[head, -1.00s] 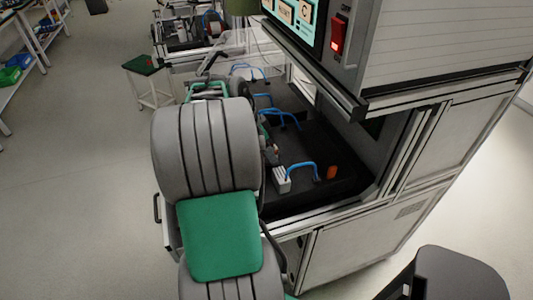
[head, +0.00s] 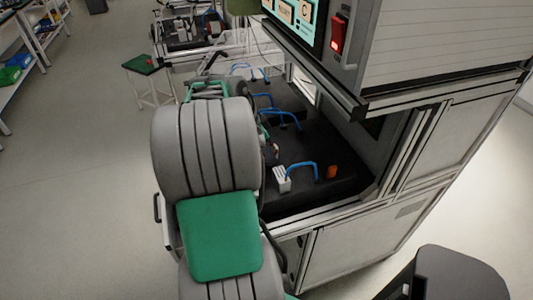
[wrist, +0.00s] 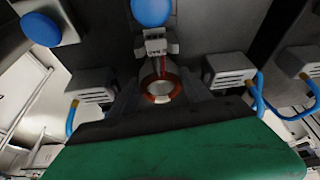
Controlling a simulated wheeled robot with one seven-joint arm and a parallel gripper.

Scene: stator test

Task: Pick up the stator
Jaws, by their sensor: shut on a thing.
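In the wrist view the stator, a copper-coloured ring with a pale centre (wrist: 163,99), sits between the dark fingers of my gripper (wrist: 160,86). The gripper is shut on it. A grey block (wrist: 156,43) with reddish lines below it shows just beyond the ring. I cannot tell whether the ring touches that block or the surface under it. In the head view my arm's grey and green links hide most of the gripper, and I cannot make out the stator there.
The black worktop (head: 320,150) carries several blue hoses (head: 301,166), a pale block (head: 283,180) and an orange piece (head: 332,172). Grey blocks with blue hoses (wrist: 230,68) flank the gripper. A cabinet with a red switch (head: 339,36) overhangs at right. Open floor lies left.

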